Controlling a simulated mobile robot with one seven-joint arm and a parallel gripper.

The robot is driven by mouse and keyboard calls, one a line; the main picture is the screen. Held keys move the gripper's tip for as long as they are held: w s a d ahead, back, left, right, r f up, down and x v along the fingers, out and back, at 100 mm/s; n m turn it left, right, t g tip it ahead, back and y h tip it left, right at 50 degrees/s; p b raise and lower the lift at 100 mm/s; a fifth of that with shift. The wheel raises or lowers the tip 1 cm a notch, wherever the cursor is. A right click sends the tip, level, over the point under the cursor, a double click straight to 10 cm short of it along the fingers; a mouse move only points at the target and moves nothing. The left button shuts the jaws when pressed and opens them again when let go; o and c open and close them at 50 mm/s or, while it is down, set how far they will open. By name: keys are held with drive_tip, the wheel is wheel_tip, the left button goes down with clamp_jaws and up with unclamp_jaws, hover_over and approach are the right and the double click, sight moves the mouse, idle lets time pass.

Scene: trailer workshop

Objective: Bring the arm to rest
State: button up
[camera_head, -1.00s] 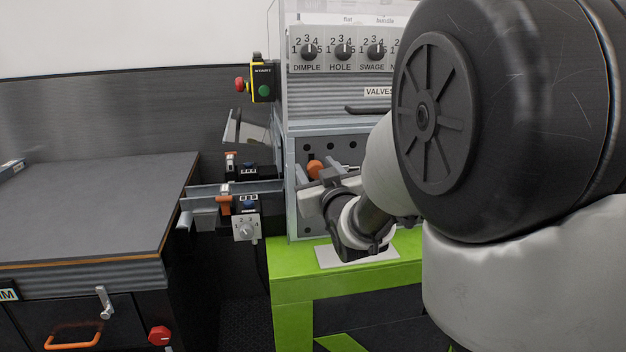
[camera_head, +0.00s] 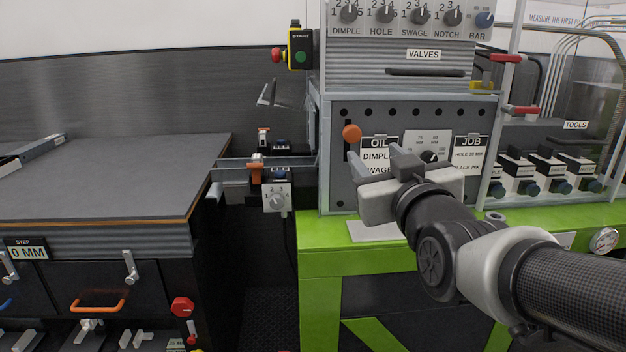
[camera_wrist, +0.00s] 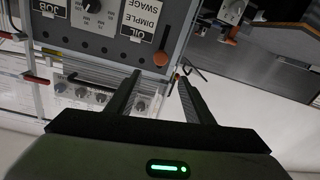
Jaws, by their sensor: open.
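My gripper (camera_head: 379,166) is in front of the grey machine panel (camera_head: 375,112), above the green bench (camera_head: 350,262). Its two fingers are apart with nothing between them. In the wrist view the open fingers of my gripper (camera_wrist: 160,88) point toward the panel, which shows upside down. An orange-knobbed lever (camera_head: 352,132) sits just above and left of the fingertips in the head view. It also shows beyond the fingers in the wrist view (camera_wrist: 160,58). My arm reaches in from the lower right and hides part of the panel's lower edge.
A dark-topped workbench (camera_head: 105,180) stands at left. A rail with orange clamps (camera_head: 256,167) bridges toward the machine. A yellow start box (camera_head: 300,48) hangs at upper left of the machine. Several blue-ended tools (camera_head: 550,172) stand at right behind red-handled clear doors (camera_head: 521,110).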

drive_tip(key=shift+s+b, duration=0.3)
drive_tip(key=shift+s, duration=0.45)
drive_tip(key=shift+f, duration=0.1)
drive_tip(key=s+f+m+g+h+p, duration=0.1)
drive_tip(key=s+f+m+g, duration=0.1)
drive_tip(key=s+f+g, duration=1.25)
wheel_tip(320, 180, up, 24)
drive_tip(key=s+t+p, duration=0.2)
drive_tip(key=p, duration=2.4)
drive_tip(key=shift+s+a+r, duration=0.15)
drive_tip(key=shift+a, duration=0.3)
